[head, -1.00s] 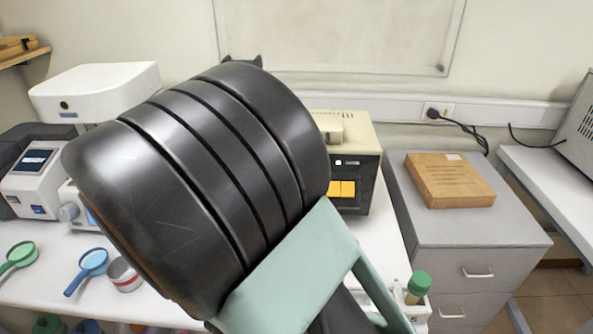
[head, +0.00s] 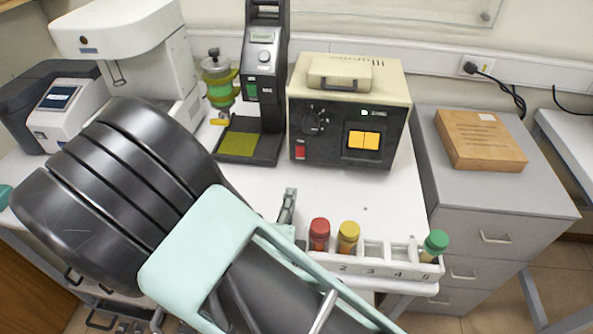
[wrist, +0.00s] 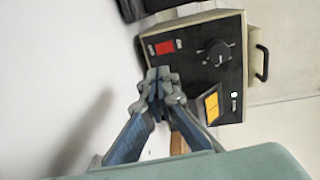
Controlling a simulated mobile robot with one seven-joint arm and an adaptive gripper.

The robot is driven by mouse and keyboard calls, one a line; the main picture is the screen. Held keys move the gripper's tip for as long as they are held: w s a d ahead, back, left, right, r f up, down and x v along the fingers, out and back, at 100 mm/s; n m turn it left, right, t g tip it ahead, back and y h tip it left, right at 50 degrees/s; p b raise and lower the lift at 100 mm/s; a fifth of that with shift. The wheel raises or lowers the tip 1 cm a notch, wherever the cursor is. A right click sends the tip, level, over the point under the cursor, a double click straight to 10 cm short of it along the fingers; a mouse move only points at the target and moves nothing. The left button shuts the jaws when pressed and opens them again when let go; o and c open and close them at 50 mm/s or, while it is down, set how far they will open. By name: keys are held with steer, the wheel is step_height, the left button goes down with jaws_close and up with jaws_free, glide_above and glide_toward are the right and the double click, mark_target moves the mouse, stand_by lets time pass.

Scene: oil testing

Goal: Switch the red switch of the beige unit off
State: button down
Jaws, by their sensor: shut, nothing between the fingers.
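The beige unit (head: 350,76) stands on the white bench, with a beige top, a handle and a black front. Its red switch (head: 300,153) is at the lower left of that front, beside a dark knob (head: 313,120) and yellow buttons (head: 363,140). In the wrist view the unit appears turned on its side, with the red switch (wrist: 165,47) near the top. My gripper (wrist: 158,80) is shut and empty, in front of the unit and apart from the switch in the picture. In the head view my gripper (head: 289,196) is partly hidden behind my arm.
A rack (head: 372,265) with red, yellow and green-capped vials stands at the front edge, close to my gripper. A black instrument (head: 265,75) stands left of the unit.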

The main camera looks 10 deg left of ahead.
mark_target(301, 154)
steer(key=w, duration=0.4)
steer(key=w+f, duration=0.1)
steer(key=w, duration=0.4)
steer(key=w+p, duration=0.1)
steer(key=w, duration=0.3)
steer(key=shift+w+a+f, duration=0.35)
steer(key=shift+w+f+t+b, duration=0.3)
steer(key=shift+f+t+b, duration=0.15)
steer(key=shift+b, duration=0.4)
steer(key=shift+r, duration=0.35)
steer(key=shift+r+p, duration=0.1)
steer(key=shift+p, duration=0.2)
